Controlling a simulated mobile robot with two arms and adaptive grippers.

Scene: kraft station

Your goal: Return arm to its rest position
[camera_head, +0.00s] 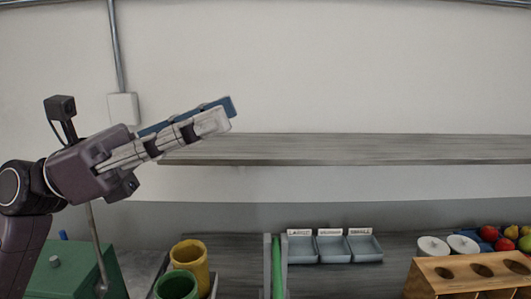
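My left gripper (218,113) is raised at the left of the head view, in front of the wall. Its arm comes in from the left edge, and the long pale fingers point right and slightly up. A blue strip shows just behind the pale finger along its upper side; I cannot tell if it is the other finger or something held. The fingers are seen nearly side-on, so their gap is hidden. My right gripper is not in view.
A wooden shelf (380,149) spans the wall behind. Below are a green box (65,272), a yellow cup (190,262), a green cup (176,286), labelled grey bins (333,250), white round lids (433,246), colourful fruit (511,232) and a wooden rack with holes (425,275).

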